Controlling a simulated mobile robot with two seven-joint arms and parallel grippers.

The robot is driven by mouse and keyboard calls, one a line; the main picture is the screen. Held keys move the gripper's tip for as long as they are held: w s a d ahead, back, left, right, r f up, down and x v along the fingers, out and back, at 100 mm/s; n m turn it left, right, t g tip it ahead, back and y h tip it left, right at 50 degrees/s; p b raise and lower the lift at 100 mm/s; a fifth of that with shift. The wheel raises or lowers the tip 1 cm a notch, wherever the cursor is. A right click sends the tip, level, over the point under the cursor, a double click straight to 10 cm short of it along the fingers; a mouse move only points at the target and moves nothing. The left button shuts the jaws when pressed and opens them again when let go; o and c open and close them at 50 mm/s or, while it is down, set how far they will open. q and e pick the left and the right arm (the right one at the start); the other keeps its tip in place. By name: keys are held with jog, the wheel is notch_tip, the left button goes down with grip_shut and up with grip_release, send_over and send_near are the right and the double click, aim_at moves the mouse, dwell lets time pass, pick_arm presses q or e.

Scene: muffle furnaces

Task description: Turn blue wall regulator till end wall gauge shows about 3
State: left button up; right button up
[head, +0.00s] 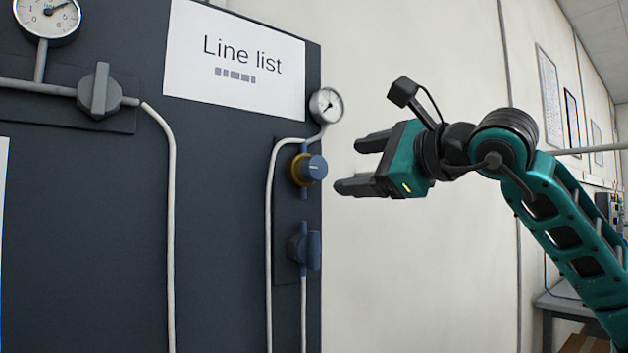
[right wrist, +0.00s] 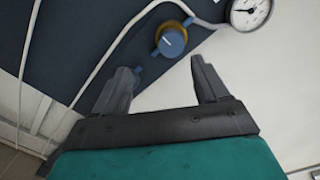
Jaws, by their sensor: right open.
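The blue regulator knob (head: 313,168) with a brass collar sits on the right edge of the dark panel. It also shows in the right wrist view (right wrist: 172,41), beyond the fingertips, with a pale mark on its face. A round white gauge (head: 326,105) is just above it; it also shows in the right wrist view (right wrist: 250,11), cut by the top edge. Its numbers are too small to read. My right gripper (head: 358,165) is open and empty, to the right of the knob and apart from it, fingers pointing at the panel. My left gripper is not in view.
A blue valve handle (head: 313,250) sits below the regulator on the same pipe. A grey valve (head: 100,91) and a larger gauge (head: 48,18) are at the upper left. A "Line list" sheet (head: 236,55) hangs on the panel. Pale wall lies clear behind my gripper.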

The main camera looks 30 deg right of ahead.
aim_at(319, 168)
jog(key=shift+h, duration=0.5)
jog(key=w, duration=0.4)
jog(key=w+p, duration=0.1)
jog(key=w, duration=0.7)
jog(key=shift+d+r, duration=0.15)
jog(key=shift+r, duration=0.25)
jog(key=c, duration=1.1)
